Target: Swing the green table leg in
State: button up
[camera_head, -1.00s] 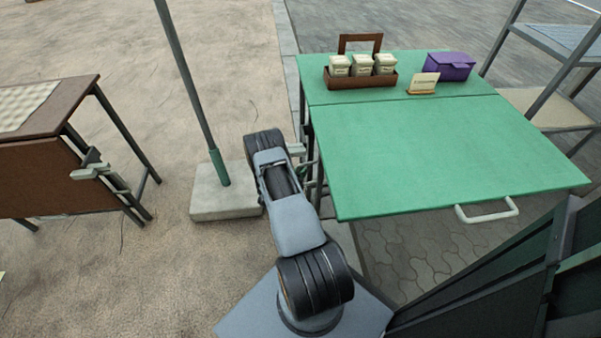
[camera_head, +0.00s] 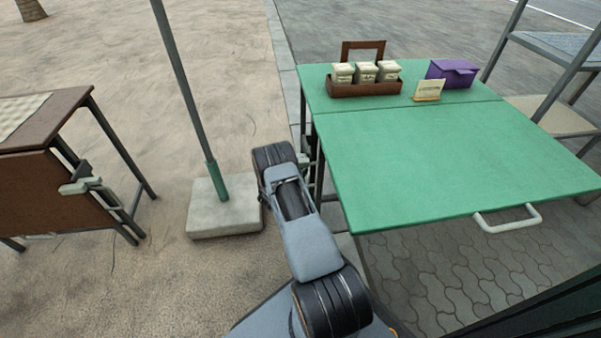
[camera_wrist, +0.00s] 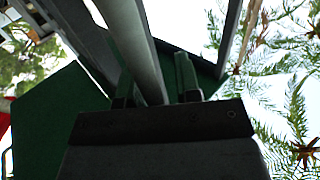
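The green table (camera_head: 450,165) is at the right in the head view, with its front leaf level and a white handle (camera_head: 508,218) at its front edge. Its dark leg frame (camera_head: 303,115) shows at the left side, partly hidden by my arm. In the wrist view, the green underside (camera_wrist: 50,125) is overhead and a grey bar (camera_wrist: 138,45), apparently part of the leg frame, runs down between the fingers. My gripper (camera_wrist: 155,85) has its fingers apart around the bar, with a gap at the right finger. In the head view, my arm hides the gripper.
A pole in a concrete base (camera_head: 225,205) stands close left of my arm. A brown table (camera_head: 70,195) is farther left. A caddy of jars (camera_head: 365,88), a small card (camera_head: 428,90) and a purple box (camera_head: 452,73) stand on the green table. A shelf rack (camera_head: 555,50) is behind right.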

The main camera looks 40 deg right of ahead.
jog(key=shift+o, duration=0.7)
jog(key=shift+a, duration=0.1)
jog(key=p+v, duration=0.3)
jog(key=v, duration=1.1)
